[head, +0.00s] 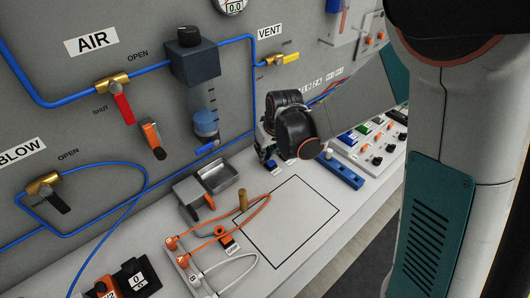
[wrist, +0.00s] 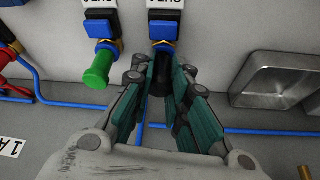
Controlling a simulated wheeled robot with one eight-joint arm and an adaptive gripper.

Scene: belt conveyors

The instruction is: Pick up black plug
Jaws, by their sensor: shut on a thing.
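The black plug (wrist: 157,84) shows in the wrist view at upper centre. It sits below a blue and brass fitting (wrist: 162,30) on the panel and appears to be still in line with it. My gripper (wrist: 158,72), with teal finger pads, is shut on the plug, one finger on each side. The fingers hide part of the plug. In the head view my gripper (head: 268,158) is by the panel at the back of the bench, and the plug cannot be made out there.
A green plug (wrist: 98,70) hangs from a neighbouring fitting (wrist: 100,27) to the left. A metal tray (wrist: 275,75) is to the right. Blue tubing (wrist: 240,131) runs below. In the head view, a blue block (head: 340,172) lies right of my gripper.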

